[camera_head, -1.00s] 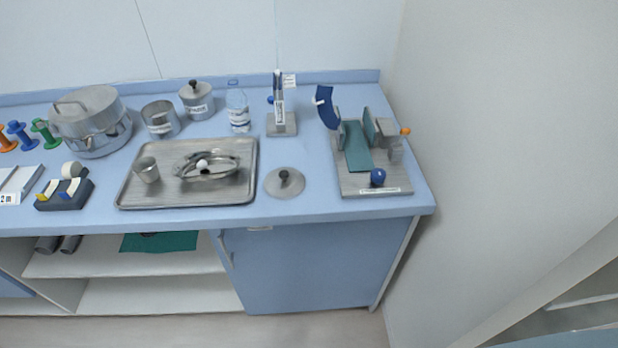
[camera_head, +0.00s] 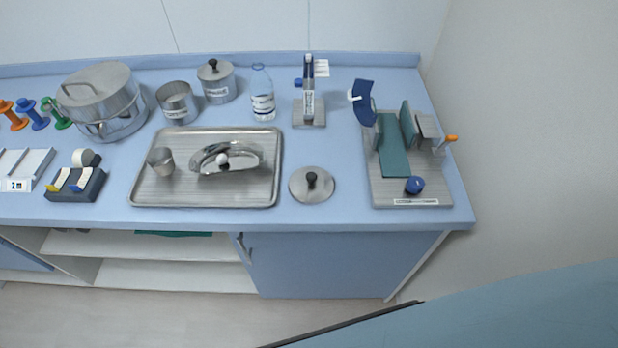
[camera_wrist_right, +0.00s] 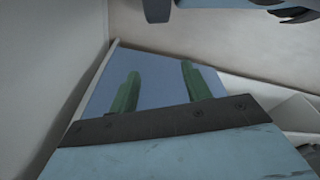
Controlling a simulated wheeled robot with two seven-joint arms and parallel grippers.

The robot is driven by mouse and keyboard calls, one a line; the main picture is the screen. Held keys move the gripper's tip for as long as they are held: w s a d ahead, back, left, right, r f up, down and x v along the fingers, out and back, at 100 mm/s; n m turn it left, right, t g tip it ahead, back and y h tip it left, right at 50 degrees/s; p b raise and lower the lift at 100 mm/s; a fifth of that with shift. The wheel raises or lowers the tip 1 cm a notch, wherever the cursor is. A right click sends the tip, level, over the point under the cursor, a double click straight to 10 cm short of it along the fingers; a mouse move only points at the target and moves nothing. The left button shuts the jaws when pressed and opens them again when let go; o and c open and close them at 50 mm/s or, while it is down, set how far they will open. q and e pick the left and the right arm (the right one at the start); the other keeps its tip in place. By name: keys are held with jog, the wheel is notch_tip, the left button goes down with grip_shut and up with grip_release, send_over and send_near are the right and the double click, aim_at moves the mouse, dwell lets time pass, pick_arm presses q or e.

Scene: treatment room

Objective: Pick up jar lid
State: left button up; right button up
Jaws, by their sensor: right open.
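The jar lid (camera_head: 306,194) is a flat round metal disc with a black knob. It lies knob up on the blue counter, near the front edge, between the metal tray (camera_head: 205,201) and the grey fixture base (camera_head: 435,193). My right gripper (camera_wrist_right: 158,87) shows two green fingers in the right wrist view, spread apart with nothing between them. The lid is not in the right wrist view, and neither gripper's fingers show in the head view, so the gripper's distance from the lid cannot be told.
Behind the lid stand a small stand with a pen-like upright (camera_head: 308,97), a water bottle (camera_head: 262,98) and a lidded metal jar (camera_head: 217,86). An open metal container (camera_head: 178,106) and a large pot (camera_head: 103,104) are farther left. A wall borders the counter's right. Counter around the lid is clear.

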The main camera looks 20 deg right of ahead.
jog(key=w+a+r+t+p, duration=0.1)
jog(key=w+r, duration=0.4)
jog(key=r, duration=0.8)
jog(key=w+a+r+p, duration=0.1)
jog(key=w+r, duration=0.5)
jog(key=r, duration=0.6)
jog(key=w+a+r+n+y+p, duration=0.1)
jog(key=w+a+r+n+y, duration=0.3)
jog(key=w+a+r+n, duration=1.1)
notch_tip(320, 180, up, 9)
jog(key=n+g+h, duration=0.3)
jog(key=n+h, duration=0.1)
jog(key=n, duration=1.6)
send_over(312, 175)
jog(key=f, duration=0.7)
jog(key=shift+s+a+f, duration=0.1)
jog(key=shift+a+f, duration=0.05)
jog(key=shift+a, duration=0.05)
jog(key=shift+d+f, duration=0.15)
jog(key=shift+f, duration=2.75)
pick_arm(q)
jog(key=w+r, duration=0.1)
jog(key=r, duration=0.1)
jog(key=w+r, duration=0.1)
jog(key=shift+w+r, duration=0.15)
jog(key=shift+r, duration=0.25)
pick_arm(e)
grip_shut()
